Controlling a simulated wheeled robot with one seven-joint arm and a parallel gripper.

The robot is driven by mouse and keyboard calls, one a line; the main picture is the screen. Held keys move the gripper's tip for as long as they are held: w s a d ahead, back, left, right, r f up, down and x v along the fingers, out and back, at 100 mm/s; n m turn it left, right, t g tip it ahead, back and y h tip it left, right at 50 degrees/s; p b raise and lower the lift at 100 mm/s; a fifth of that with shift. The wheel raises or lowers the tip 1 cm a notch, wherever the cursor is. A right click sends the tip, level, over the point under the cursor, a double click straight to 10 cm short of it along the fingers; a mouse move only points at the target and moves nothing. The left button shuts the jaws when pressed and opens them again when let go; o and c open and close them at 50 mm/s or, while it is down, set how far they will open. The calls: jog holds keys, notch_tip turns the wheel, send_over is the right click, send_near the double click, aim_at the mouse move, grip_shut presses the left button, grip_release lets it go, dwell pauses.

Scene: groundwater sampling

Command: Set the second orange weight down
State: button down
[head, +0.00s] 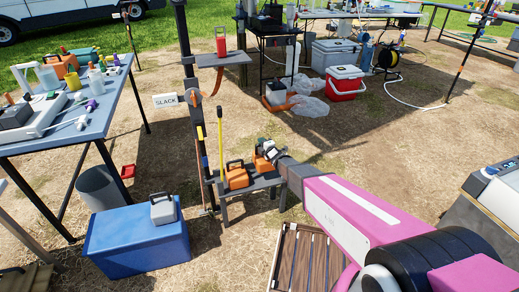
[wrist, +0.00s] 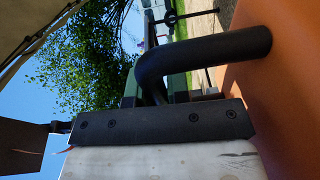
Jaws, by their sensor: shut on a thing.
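One orange weight (head: 237,177) with a dark handle stands on a low dark shelf (head: 262,183) on the post. A second orange weight (head: 261,163) is just behind it to the right, at my gripper (head: 270,150). My gripper is shut on this second weight's black handle, which shows in the wrist view (wrist: 205,55) beside its orange body (wrist: 290,110). A bolted dark finger plate crosses the wrist view below the handle. My gripper partly covers the second weight in the head view, and I cannot tell whether its base touches the shelf.
A yellow upright rod (head: 221,140) stands left of the weights. A "SLACK" sign (head: 166,100) and a higher shelf (head: 222,58) with a red weight (head: 221,42) are on the post. A blue box (head: 137,240) stands left; a slatted wooden crate (head: 300,262) lies in front.

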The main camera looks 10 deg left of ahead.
notch_tip(320, 180, down, 7)
jog(key=shift+f, duration=0.15)
jog(key=c, duration=1.1)
grip_release()
jog(key=shift+f, duration=0.1)
jog(key=v, duration=1.2)
jog(key=w+d+r+m+g+h, duration=0.1)
jog(key=d+r+m+h, duration=0.2)
jog(key=d+m+h, duration=0.55)
jog(key=d+r+m+g+h, duration=0.2)
jog(key=d+m, duration=0.3)
jog(key=d, duration=0.8)
jog(key=s+d+r+m+g, duration=0.4)
jog(key=s+d+m+g, duration=0.1)
jog(key=s, duration=0.4)
jog(key=s+d+r+m+g+h, duration=0.1)
jog(key=s+d+r+m+g, duration=0.3)
jog(key=s+d+m, duration=0.3)
jog(key=shift+s+d+r+m+g, duration=0.15)
jog(key=shift+s+d+m+g, duration=0.25)
jog(key=shift+s+d, duration=0.45)
